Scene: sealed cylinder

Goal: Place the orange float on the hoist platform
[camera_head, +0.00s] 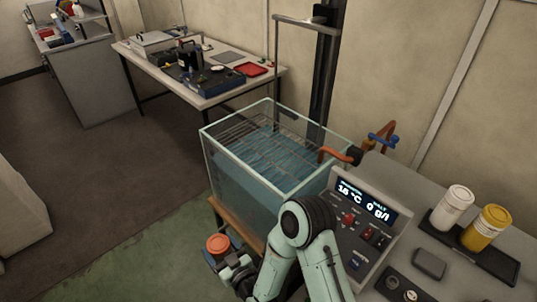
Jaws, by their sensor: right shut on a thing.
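The orange float (218,243) is a short round piece with an orange top, low in the picture left of my right arm. My right gripper (222,258) is shut on it and holds it in front of the glass tank, outside it. The gripper's fingers are small and partly hidden by the float. A wire grid, which looks like the hoist platform (262,127), lies at the top of the tank beneath the hoist's hanging frame. Nothing shows resting on it. My left gripper is not in view.
The glass tank (222,165) holds blue water, and its rim stands between the float and the grid. The hoist column (325,70) rises behind. A control panel (362,222) and a tray (485,262) with white and yellow jars stand at right. Green floor is clear at left.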

